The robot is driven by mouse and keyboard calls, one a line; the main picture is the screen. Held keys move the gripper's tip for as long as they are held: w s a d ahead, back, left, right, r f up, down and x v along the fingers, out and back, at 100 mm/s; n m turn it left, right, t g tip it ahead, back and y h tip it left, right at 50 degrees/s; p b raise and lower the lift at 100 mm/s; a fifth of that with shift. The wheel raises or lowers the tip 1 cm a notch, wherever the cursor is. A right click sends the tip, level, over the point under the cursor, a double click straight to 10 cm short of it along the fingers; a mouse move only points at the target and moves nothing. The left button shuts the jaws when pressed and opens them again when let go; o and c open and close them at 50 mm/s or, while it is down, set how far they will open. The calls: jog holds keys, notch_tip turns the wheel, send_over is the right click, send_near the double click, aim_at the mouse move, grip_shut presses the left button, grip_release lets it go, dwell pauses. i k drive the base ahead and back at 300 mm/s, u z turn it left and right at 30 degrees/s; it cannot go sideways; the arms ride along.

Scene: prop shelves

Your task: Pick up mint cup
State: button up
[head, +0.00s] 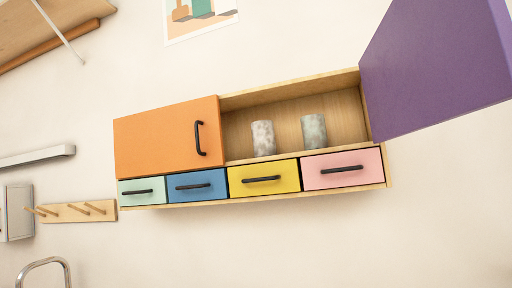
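Two speckled cups stand upright side by side in the open right compartment of a wall cabinet. The right one is the mint cup (314,132), pale green-grey with marbling. The left one is a white-grey cup (263,138). There is a small gap between them, and neither is blocked from view. My gripper is not in view.
The cabinet (228,201) has an open purple door (437,65) at right and a closed orange door (165,137) at left. Below are closed mint, blue, yellow (263,188) and pink (343,180) drawers. A peg rack (75,212) hangs at left. The wall below is clear.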

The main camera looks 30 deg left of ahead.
aim_at(315, 133)
jog(key=u, duration=0.15)
jog(key=i, duration=1)
jog(key=z, duration=0.05)
